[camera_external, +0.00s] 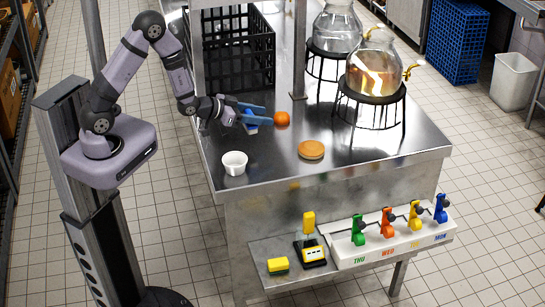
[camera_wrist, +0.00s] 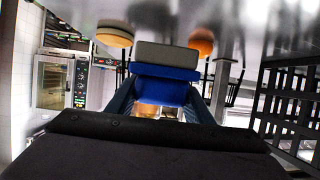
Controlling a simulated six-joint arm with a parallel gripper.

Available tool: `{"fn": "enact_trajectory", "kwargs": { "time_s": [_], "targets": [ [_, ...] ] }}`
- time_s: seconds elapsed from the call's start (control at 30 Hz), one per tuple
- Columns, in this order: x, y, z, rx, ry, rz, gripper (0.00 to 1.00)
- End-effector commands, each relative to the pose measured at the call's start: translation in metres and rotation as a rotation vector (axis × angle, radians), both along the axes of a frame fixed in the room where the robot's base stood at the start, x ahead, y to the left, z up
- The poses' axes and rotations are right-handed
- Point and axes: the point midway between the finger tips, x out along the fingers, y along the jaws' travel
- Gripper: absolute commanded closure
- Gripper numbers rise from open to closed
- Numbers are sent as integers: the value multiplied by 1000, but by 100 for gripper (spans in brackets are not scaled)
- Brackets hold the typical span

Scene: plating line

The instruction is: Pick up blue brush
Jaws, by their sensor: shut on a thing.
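The blue brush (camera_external: 252,129) is at the left part of the steel table, under my gripper (camera_external: 250,108). In the wrist view the brush (camera_wrist: 165,73) is a blue block with a grey layer along one side. My gripper (camera_wrist: 163,98) is shut on it, with a blue finger at each side. The fingers hide part of the brush in the external view. I cannot tell whether the brush touches the tabletop.
An orange (camera_external: 282,119) lies just right of the brush. A round bun (camera_external: 311,150) and a white cup (camera_external: 235,163) are nearer the front. A black crate (camera_external: 238,50) and glass dispensers (camera_external: 376,70) stand behind. A rack (camera_external: 390,240) with coloured items sits on the lower shelf.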

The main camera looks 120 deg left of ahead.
Motion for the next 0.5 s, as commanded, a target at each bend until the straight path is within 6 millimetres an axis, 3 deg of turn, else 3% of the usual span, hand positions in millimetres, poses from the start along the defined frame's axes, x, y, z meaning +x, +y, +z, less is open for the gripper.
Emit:
{"fn": "enact_trajectory", "kwargs": {
  "time_s": [0.2,0.5],
  "targets": [
    [0,0,26,3,-2,-1,76],
    [0,0,40,1,0,0,76]
  ]
}}
